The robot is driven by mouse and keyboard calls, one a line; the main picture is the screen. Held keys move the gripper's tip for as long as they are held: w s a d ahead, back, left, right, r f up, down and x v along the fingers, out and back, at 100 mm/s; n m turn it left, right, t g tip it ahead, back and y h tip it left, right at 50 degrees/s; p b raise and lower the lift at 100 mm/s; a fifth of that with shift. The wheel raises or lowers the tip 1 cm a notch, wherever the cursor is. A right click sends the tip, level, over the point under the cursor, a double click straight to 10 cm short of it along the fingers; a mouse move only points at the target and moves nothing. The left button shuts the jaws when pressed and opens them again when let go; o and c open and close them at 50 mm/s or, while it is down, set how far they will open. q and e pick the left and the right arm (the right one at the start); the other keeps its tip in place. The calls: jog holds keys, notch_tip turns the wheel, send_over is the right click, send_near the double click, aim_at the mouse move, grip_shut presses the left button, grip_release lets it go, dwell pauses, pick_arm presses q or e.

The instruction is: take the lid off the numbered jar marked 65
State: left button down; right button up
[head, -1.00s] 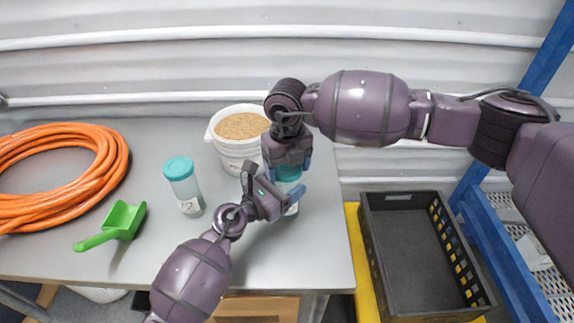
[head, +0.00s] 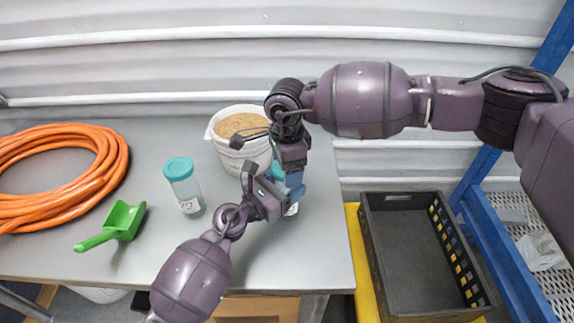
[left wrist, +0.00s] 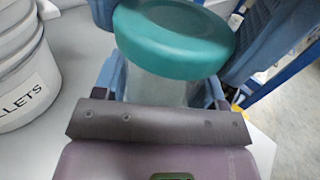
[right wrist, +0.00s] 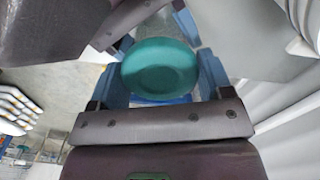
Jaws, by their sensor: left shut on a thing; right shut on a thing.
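A clear jar with a teal lid stands on the grey table, mostly hidden by my grippers in the head view; a bit of its labelled body (head: 292,210) shows, its number unreadable. My left gripper (head: 283,200) is shut on the jar's body; the left wrist view shows the clear body (left wrist: 165,88) between its fingers. My right gripper (head: 288,178) is above, shut on the lid; the lid (right wrist: 160,68) lies between its blue fingers in the right wrist view. The lid (left wrist: 175,40) appears still over the jar's mouth; I cannot tell whether it is loose.
A second teal-lidded jar (head: 184,187) stands to the left, its number blurred. A white bucket of pellets (head: 257,153) is just behind. A green scoop (head: 118,222) and an orange hose coil (head: 110,160) lie further left. A black crate (head: 375,265) is right of the table.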

jog(key=n, duration=1.4)
jog(key=shift+r, duration=0.45)
jog(key=shift+r, duration=0.7)
jog(key=shift+r, duration=2)
pick_arm(q)
jog(key=shift+c, duration=0.5)
grip_release()
